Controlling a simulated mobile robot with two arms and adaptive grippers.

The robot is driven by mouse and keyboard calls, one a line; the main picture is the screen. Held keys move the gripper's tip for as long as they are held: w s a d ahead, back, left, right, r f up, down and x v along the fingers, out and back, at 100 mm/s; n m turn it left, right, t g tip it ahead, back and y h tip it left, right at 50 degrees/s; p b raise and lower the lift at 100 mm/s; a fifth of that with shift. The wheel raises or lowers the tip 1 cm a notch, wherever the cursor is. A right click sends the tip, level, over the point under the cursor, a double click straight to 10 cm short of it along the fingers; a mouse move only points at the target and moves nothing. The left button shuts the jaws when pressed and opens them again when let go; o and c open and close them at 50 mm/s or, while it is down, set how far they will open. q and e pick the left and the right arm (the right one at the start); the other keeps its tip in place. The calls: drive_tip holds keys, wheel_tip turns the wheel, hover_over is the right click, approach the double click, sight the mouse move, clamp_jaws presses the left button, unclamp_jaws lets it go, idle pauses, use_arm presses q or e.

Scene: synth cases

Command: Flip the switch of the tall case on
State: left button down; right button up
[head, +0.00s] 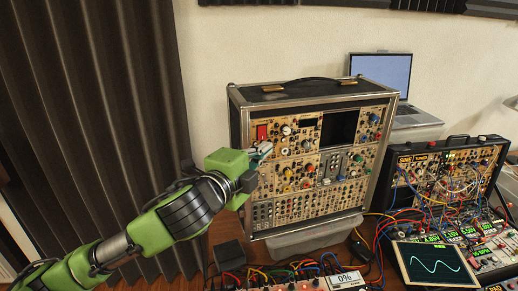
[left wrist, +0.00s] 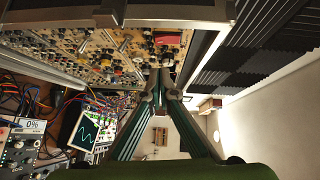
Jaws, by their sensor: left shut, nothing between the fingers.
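The tall case (head: 234,120) is a black, metal-edged rack full of cream panels with knobs, standing upright on the table. Its red switch (head: 262,132) sits at the upper left of the panels; the switch also shows in the left wrist view (left wrist: 168,38). I cannot tell which way the switch is set. My left gripper (head: 264,149) is shut and empty, close in front of the panel just below the red switch. In the left wrist view its fingertips (left wrist: 160,80) come together near the panel, apart from the switch in the picture. My right gripper is not in view.
A laptop (head: 383,72) stands behind the case on the right. A smaller synth case (head: 450,170) with many patch cables is at the right, with a waveform screen (head: 430,264) before it. Cables and small modules crowd the table front. A dark curtain (head: 90,110) hangs at left.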

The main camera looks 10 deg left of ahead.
sight(264, 139)
use_arm(q)
drive_tip(key=w, duration=0.1)
drive_tip(key=w+a, duration=0.1)
drive_tip(key=w+a+b, duration=0.1)
drive_tip(key=w, duration=0.1)
drive_tip(key=shift+f, duration=0.25)
drive_tip(key=shift+f+b, duration=0.3)
drive_tip(key=shift+b, duration=0.25)
drive_tip(key=shift+w+a+m+t, duration=0.15)
drive_tip(key=shift+m+t, duration=0.15)
drive_tip(key=shift+r, duration=0.2)
drive_tip(key=shift+f, duration=0.1)
